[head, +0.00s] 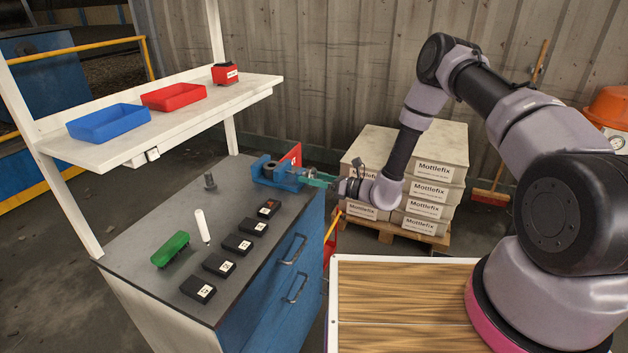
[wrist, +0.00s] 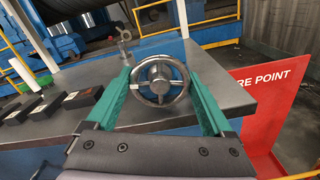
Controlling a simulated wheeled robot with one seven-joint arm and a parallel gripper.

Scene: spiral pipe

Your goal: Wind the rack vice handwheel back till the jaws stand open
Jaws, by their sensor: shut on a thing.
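The blue rack vice (head: 270,174) stands at the far right corner of the grey bench top. Its metal handwheel (wrist: 160,86), a spoked ring with a central hub, faces me in the wrist view. The blue vice body (wrist: 145,50) shows behind the wheel. My gripper (head: 318,179) reaches the vice from the right. In the wrist view its teal fingers (wrist: 159,80) lie on the left and right of the wheel and are shut on its rim. I cannot tell how wide the vice jaws stand.
The bench top (head: 150,215) holds several black boxes (head: 238,244), a green brush-like block (head: 170,248) and a white cylinder (head: 202,224). A shelf (head: 170,125) with trays hangs above. A red sign (wrist: 270,100) stands right of the vice. Stacked Mottlefix boxes (head: 430,190) are behind my arm.

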